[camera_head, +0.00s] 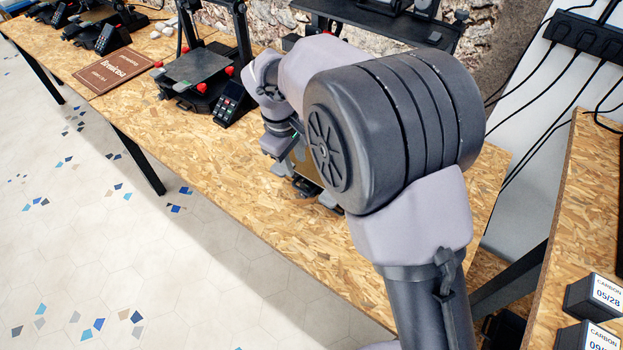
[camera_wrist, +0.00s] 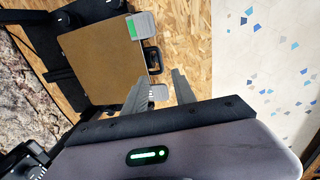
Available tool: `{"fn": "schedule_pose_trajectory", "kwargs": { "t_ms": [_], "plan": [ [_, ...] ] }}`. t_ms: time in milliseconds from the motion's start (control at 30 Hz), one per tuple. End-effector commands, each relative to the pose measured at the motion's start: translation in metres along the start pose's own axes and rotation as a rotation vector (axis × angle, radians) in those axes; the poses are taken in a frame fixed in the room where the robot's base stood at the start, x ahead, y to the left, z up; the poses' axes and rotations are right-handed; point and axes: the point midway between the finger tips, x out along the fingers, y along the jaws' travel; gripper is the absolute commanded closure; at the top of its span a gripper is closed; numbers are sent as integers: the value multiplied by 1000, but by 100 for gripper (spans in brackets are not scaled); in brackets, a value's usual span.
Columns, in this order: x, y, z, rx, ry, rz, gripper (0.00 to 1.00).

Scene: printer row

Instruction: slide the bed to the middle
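The bed (camera_wrist: 103,62) is a flat brown plate on a dark printer frame, seen in the wrist view. A black loop handle (camera_wrist: 153,56) sticks out from its right edge, between two grey corner pieces, one with a green mark. My gripper (camera_wrist: 161,74) is open, its two grey fingers apart with nothing between them. The fingertips are close to the handle, just below it in the picture; I cannot tell whether they touch it. In the head view my arm covers most of this printer, and only a sliver of the bed (camera_head: 303,160) shows.
Another printer (camera_head: 195,72) with a dark bed stands to the left on the chipboard table (camera_head: 185,155). A brown sign (camera_head: 114,70) lies beyond it. The table's front edge is close to the printer, with open tiled floor (camera_head: 90,220) beyond. Labelled boxes (camera_head: 595,297) stand at right.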

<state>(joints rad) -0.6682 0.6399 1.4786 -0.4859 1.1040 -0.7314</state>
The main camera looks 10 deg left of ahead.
Motion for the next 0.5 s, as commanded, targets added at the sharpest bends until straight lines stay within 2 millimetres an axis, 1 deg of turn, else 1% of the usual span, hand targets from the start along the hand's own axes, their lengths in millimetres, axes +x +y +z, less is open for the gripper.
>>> {"fn": "schedule_pose_trajectory", "kwargs": {
  "t_ms": [33, 200, 300, 400, 500],
  "plan": [
    [23, -1, 1, 1, -2, -1, 67],
    [75, -1, 1, 3, -2, -1, 67],
    [100, -1, 1, 4, -1, -1, 67],
    [117, 0, 1, 5, -1, -1, 67],
    [127, 0, 1, 5, 1, 0, 67]
  ]
}}
